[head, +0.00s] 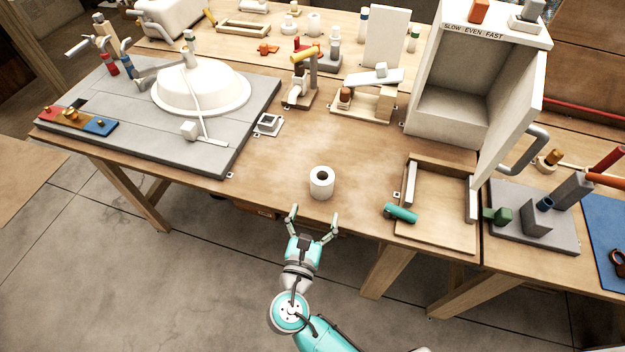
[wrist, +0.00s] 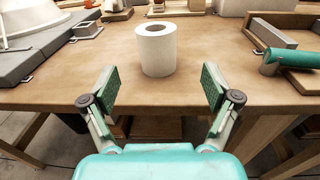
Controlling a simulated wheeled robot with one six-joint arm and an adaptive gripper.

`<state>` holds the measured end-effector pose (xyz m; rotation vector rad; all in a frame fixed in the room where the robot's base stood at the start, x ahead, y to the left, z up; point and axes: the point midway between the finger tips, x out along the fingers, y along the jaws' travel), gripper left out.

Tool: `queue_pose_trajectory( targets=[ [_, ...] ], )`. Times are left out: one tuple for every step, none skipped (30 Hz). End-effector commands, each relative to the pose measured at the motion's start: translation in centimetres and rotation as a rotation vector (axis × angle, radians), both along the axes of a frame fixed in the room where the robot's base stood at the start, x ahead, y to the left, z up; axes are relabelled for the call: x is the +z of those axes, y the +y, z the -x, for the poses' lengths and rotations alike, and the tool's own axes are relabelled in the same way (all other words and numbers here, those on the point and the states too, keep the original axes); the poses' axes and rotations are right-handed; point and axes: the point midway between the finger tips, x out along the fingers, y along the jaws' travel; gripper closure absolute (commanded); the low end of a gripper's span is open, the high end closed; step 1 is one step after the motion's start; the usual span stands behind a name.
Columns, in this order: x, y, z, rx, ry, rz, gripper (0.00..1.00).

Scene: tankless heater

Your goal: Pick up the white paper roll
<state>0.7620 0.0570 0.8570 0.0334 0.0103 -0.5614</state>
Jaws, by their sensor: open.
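The white paper roll (head: 321,184) stands upright on the wooden table, near its front edge, in the head view. Its dark core hole shows on top. In the wrist view the roll (wrist: 156,50) stands straight ahead, centred between the fingers and beyond their tips. My gripper (head: 314,214) is open and empty, just in front of the table edge and short of the roll. In the wrist view my gripper (wrist: 158,88) shows its two green-padded fingers spread wide, with neither touching the roll.
A teal cylinder (head: 401,213) lies right of the roll, by a shallow wooden tray (head: 434,240). A grey board (head: 150,135) with a white basin (head: 201,88) is at the left. A large white open box (head: 455,95) stands back right. Table around the roll is clear.

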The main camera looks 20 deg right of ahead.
Motion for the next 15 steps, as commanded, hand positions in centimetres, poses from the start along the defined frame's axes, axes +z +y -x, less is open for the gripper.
queue_pose_trajectory(
  targets=[
    [0.4, 0.3, -0.2, -0.006, -0.001, 0.017, 0.12],
    [0.5, 0.3, -0.3, -0.01, 0.0, 0.026, 0.12],
    [0.6, 0.2, -0.5, -0.014, 0.0, 0.032, 0.12],
    [0.7, 0.1, -0.7, -0.017, 0.0, 0.036, 0.12],
    [0.7, -0.1, -1.0, -0.018, -0.001, 0.037, 0.12],
    [0.7, -0.4, -1.4, -0.02, 0.0, 0.037, 0.12],
    [0.7, -0.6, -1.7, -0.02, 0.0, 0.036, 0.12],
    [0.7, -0.9, -2.1, -0.02, 0.0, 0.036, 0.12],
    [0.7, -1.2, -2.5, -0.02, 0.0, 0.036, 0.12],
    [0.7, -1.5, -2.9, -0.02, 0.0, 0.036, 0.12],
    [0.7, -1.7, -3.3, -0.02, 0.0, 0.036, 0.12],
    [0.7, -2.0, -3.7, -0.02, 0.0, 0.036, 0.12],
    [0.7, -2.1, -4.0, -0.019, 0.0, 0.036, 0.12],
    [0.7, -2.3, -4.3, -0.018, 0.0, 0.036, 0.12],
    [0.7, -2.5, -4.5, -0.018, 0.001, 0.036, 0.12]
  ],
)
